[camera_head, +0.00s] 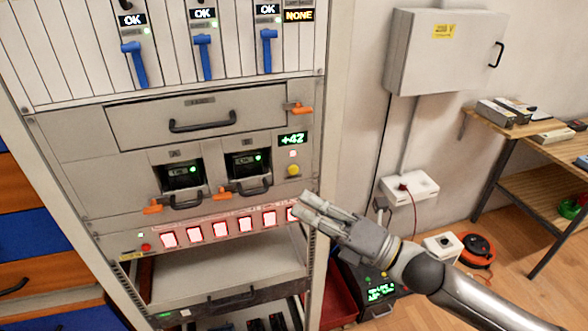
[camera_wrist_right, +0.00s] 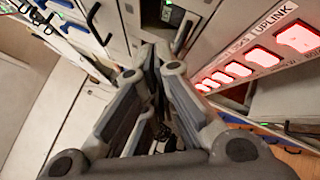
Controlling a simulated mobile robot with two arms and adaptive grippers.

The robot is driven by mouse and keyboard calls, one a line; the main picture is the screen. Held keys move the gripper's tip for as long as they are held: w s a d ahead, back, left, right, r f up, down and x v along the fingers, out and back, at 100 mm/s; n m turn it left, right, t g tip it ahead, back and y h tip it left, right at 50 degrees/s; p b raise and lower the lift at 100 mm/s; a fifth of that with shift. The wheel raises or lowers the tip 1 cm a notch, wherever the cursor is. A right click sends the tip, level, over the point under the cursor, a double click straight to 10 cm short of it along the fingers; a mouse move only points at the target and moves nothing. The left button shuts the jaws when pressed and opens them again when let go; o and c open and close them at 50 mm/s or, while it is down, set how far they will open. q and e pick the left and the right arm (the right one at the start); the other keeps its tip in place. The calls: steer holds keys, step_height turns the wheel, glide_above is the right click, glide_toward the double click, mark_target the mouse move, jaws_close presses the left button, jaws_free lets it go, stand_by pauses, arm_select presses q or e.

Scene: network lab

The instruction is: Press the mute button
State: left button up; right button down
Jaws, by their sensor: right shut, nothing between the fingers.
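The rack has a strip with a row of red-lit square switches (camera_head: 220,229). They also show in the right wrist view (camera_wrist_right: 258,56), where one end is labelled UPLINK. A small red button (camera_head: 146,247) sits at the strip's left end, below a small green light. A round yellow button (camera_head: 293,170) sits under the green +42 display (camera_head: 292,139). No label reading mute is legible, so I cannot tell which one is the mute button. My right gripper (camera_head: 298,203) is shut and empty, in front of the strip's right end, partly hiding it. My left gripper is not in view.
Blue levers (camera_head: 205,57) and drawer handles (camera_head: 203,121) stick out of the rack above. Orange latches (camera_head: 153,207) stick out beside the modules. A pull-out shelf (camera_head: 215,277) lies below the strip. A wall cabinet (camera_head: 440,55) and wooden bench (camera_head: 530,130) are at right.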

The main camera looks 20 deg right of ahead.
steer(key=shift+w+a, duration=0.1)
steer(key=shift+w, duration=2.75)
steer(key=shift+w, duration=0.15)
steer(key=shift+w, duration=0.3)
steer(key=shift+w, duration=0.35)
steer(key=shift+s, duration=0.85)
steer(key=shift+s+b, duration=0.55)
steer(key=shift+s, duration=1.9)
